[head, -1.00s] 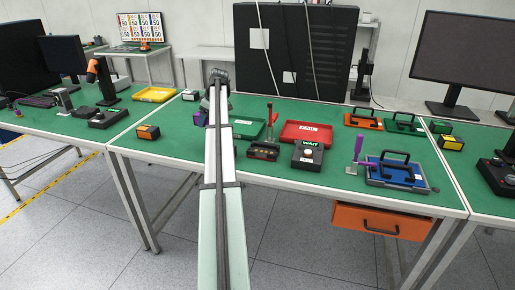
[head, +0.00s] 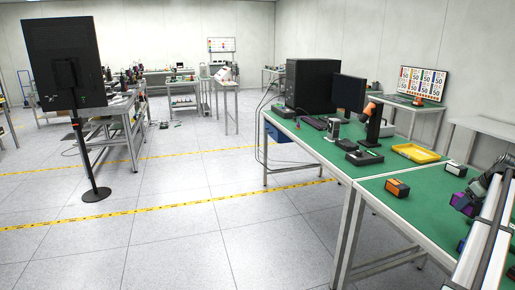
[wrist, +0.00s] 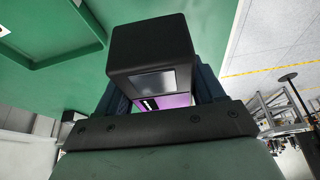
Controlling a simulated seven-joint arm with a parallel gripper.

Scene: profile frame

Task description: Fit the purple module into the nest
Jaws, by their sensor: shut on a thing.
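The purple module (head: 460,202) is at the right edge of the head view, over the green bench. My gripper (head: 472,198) is shut on it. In the wrist view the held module (wrist: 152,47) shows as a black block with a grey panel and a strip of purple, between my two dark fingers. The fingers hide part of its sides. I cannot make out the nest in either view now.
An orange and black block (head: 397,187) and a white and black block (head: 456,169) sit on the green bench (head: 420,205). A yellow tray (head: 416,153) and a barcode scanner stand (head: 372,130) are farther back. A green tray (wrist: 50,40) shows in the wrist view.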

